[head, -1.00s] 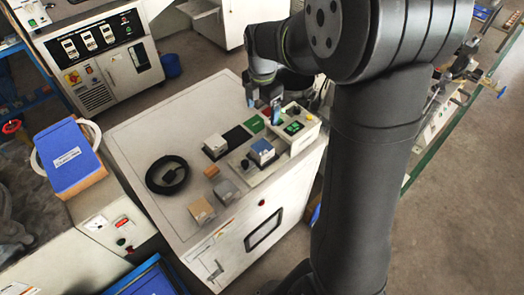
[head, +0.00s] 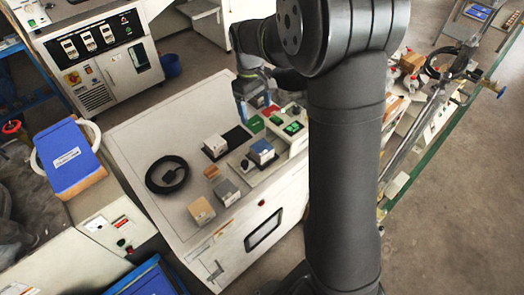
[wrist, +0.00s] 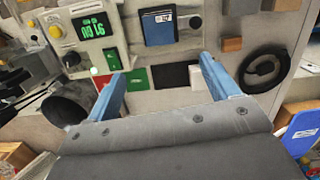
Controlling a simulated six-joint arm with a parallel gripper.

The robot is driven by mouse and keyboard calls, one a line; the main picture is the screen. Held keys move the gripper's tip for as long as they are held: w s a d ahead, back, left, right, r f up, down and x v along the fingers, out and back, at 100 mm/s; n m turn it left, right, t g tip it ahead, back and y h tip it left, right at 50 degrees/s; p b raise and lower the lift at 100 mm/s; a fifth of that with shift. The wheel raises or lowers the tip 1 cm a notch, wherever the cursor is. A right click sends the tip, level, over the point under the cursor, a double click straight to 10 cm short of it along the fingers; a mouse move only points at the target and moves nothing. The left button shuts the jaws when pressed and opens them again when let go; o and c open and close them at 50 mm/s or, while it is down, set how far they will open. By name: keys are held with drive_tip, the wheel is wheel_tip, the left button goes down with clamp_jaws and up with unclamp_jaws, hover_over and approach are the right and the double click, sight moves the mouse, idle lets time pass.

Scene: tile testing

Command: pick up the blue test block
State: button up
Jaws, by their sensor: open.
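My gripper (head: 254,104) is over the far part of the cabinet top, behind the block in the head view. In the wrist view its two blue fingers (wrist: 160,70) are spread apart with nothing held between them. The block lies beyond the fingertips, apart from them.
A green-lit display (wrist: 91,27) stands beside the block.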

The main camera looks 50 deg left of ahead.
sight(262, 147)
drive_tip(key=shift+m, duration=0.7)
drive_tip(key=d+f, duration=0.1)
drive_tip(key=f, duration=1)
drive_tip(key=d+f, duration=0.1)
drive_tip(key=f, duration=0.5)
drive_tip(key=shift+w+d+f, duration=0.1)
drive_tip(key=shift+d+f, duration=0.05)
drive_tip(key=shift+d, duration=0.15)
drive_tip(key=c, duration=1.3)
